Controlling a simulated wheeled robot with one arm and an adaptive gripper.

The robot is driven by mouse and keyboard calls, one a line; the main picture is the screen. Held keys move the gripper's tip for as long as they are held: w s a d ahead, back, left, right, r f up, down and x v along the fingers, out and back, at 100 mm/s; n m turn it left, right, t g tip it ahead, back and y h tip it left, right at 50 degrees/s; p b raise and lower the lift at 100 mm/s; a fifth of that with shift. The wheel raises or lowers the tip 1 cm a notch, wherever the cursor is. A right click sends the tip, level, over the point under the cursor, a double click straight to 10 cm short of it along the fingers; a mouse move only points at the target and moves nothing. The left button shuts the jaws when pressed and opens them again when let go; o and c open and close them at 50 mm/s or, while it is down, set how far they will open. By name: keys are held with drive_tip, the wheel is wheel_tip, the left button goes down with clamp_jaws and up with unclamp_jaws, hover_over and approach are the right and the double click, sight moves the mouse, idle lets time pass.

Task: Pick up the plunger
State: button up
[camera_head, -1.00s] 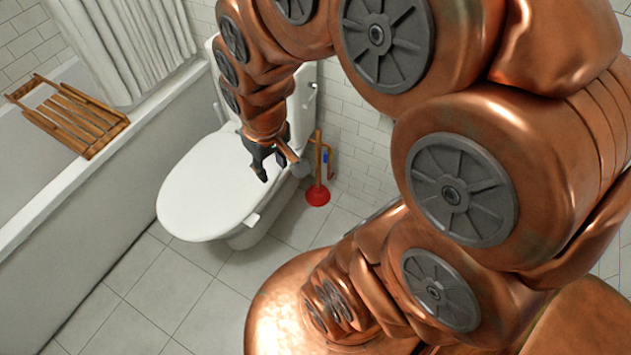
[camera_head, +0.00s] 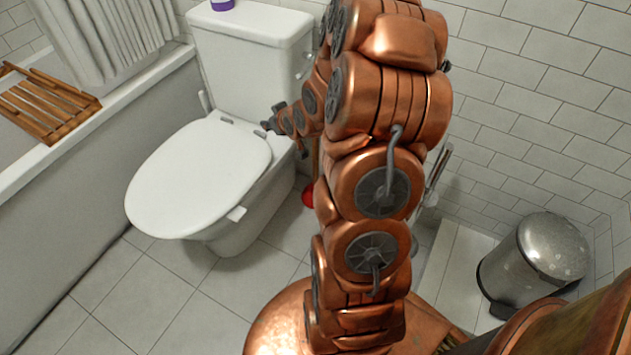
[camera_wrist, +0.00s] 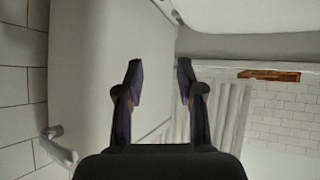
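The plunger (camera_head: 308,196) stands on the floor to the right of the toilet. In the head view only part of its red cup and a bit of its wooden handle show; my arm hides the rest. My gripper (camera_head: 269,126) is higher up, in front of the toilet cistern and near the right rear of the closed lid. In the wrist view my gripper (camera_wrist: 160,75) has its two fingers apart with nothing between them. The plunger does not show in the wrist view.
The toilet (camera_head: 195,180) stands left of my arm, with a purple item (camera_head: 222,4) on its cistern. A bathtub (camera_head: 90,165) with a wooden rack (camera_head: 42,105) is at left. A metal pedal bin (camera_head: 540,258) stands at right. Floor tiles in front of the toilet are clear.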

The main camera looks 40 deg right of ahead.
drive_tip(key=s+d+f+m+t+h+b, duration=0.2)
drive_tip(key=d+f+t+h+b, duration=0.1)
drive_tip(key=d+f+b, duration=0.4)
drive_tip(key=s+d+f+m+t+h+b, duration=0.25)
drive_tip(key=d+f+b, duration=0.25)
drive_tip(key=d+f, duration=0.3)
drive_tip(key=b+x, duration=0.3)
drive_tip(key=x, duration=0.6)
drive_tip(key=shift+s+d+r+h, duration=0.25)
drive_tip(key=shift+d+r+h, duration=0.1)
drive_tip(key=shift+r+h, duration=0.15)
clamp_jaws()
drive_tip(key=shift+r, duration=0.1)
